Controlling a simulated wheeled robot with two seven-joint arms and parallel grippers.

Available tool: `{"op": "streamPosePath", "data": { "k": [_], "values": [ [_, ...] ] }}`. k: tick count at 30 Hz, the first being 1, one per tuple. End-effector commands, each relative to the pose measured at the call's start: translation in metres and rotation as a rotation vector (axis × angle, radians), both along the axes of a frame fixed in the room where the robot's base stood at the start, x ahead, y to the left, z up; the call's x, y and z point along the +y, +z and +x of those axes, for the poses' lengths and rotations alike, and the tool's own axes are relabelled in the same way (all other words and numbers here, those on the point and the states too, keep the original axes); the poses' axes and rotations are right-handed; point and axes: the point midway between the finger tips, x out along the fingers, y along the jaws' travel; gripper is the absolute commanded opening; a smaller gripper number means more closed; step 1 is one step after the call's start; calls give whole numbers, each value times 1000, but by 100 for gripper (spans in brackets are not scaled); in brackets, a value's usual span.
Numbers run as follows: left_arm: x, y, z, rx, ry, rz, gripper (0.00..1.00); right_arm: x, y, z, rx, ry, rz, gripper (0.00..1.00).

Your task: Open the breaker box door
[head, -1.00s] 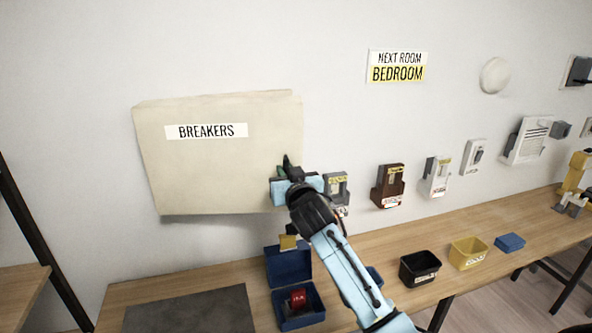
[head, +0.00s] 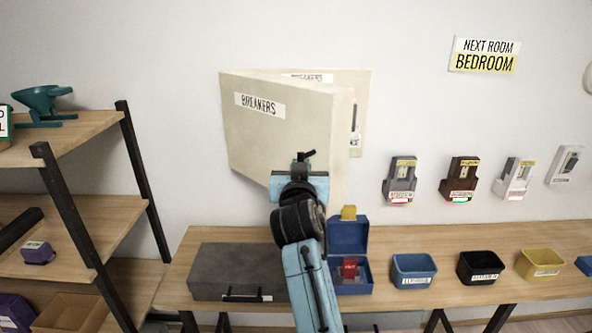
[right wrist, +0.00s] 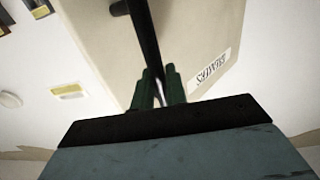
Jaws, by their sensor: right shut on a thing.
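The breaker box door (head: 280,130) is beige with a BREAKERS label and stands partly open, swung out from the wall, hinged at its left. Part of the box interior (head: 358,110) shows behind its right edge, with labels on it. My right gripper (head: 303,160) is at the lower right of the door, shut on the black door handle (right wrist: 146,45). In the right wrist view the green fingertips close around the dark handle bar, and the beige door (right wrist: 190,30) lies behind it. My left gripper is not in view.
A wooden bench (head: 430,255) runs below the box, with a grey case (head: 235,265), an open blue box (head: 348,235) and several small bins. A shelf (head: 80,210) stands at the left. Several devices, including a brown one (head: 459,175), hang on the wall at the right.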

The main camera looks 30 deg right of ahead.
Motion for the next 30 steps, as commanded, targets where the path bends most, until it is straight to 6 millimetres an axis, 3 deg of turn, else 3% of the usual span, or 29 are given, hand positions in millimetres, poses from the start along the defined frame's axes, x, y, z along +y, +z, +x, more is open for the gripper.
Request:
{"op": "streamPosePath", "data": {
  "k": [4, 14, 15, 19, 30],
  "values": [
    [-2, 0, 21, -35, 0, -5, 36, 2, 1, -1, -3, -5, 1, 0],
    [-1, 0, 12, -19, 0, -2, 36, 4, 2, 1, -4, -2, 0, 0],
    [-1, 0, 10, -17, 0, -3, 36, 4, 2, 1, -4, -1, 0, 17],
    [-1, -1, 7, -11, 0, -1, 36, 4, 2, 0, -4, -2, 0, 32],
    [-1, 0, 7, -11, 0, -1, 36, 3, 9, 0, -4, -5, 0, 32]
  ]
}}
